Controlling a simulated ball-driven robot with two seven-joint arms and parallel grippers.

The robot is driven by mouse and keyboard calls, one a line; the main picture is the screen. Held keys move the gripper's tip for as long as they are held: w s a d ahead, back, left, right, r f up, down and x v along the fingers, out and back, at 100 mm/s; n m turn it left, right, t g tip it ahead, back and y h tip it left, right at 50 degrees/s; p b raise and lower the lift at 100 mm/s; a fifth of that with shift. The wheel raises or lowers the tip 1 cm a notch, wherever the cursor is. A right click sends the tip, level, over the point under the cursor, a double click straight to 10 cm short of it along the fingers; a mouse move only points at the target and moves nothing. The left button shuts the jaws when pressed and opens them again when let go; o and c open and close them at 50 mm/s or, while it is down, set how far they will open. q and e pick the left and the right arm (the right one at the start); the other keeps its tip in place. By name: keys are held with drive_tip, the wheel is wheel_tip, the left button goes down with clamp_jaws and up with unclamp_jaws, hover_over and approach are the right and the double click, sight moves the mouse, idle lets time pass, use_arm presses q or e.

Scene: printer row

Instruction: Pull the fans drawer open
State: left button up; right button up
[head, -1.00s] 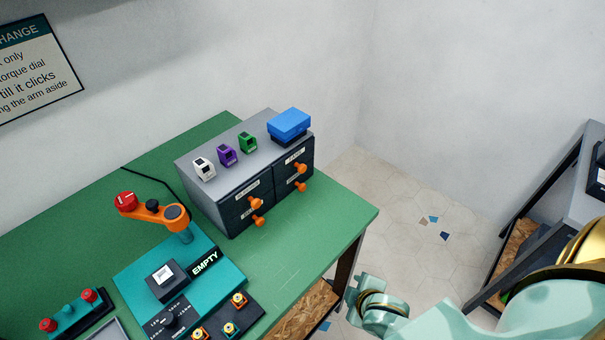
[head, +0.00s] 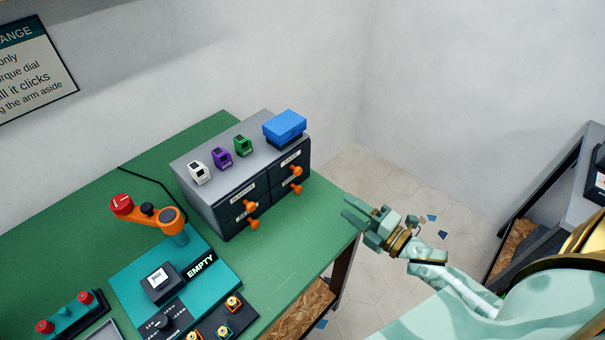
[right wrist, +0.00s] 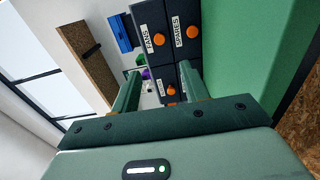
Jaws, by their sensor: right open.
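The fans drawer (head: 285,168) is the upper right drawer of the grey cabinet on the green bench. Its front is dark with a white label and an orange knob (head: 297,170), and it looks shut. In the right wrist view the knob (right wrist: 159,39) shows beside the FANS label, with the picture turned sideways. My right gripper (head: 347,207) is open and empty, off the bench's right edge, pointing left towards the cabinet and apart from it. Its two fingers (right wrist: 158,84) frame the drawer fronts in the right wrist view. My left gripper is out of view.
The spares drawer (right wrist: 181,22) lies directly below the fans drawer, its knob close by. Other drawers are at left. A blue box (head: 285,126) and small white, purple and green blocks stand on top. The bench (head: 315,224) is clear before the cabinet's right side.

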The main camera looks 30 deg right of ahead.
sight(300, 173)
drive_tip(key=b+x, duration=0.1)
drive_tip(key=x, duration=1.5)
drive_tip(key=shift+r, duration=0.1)
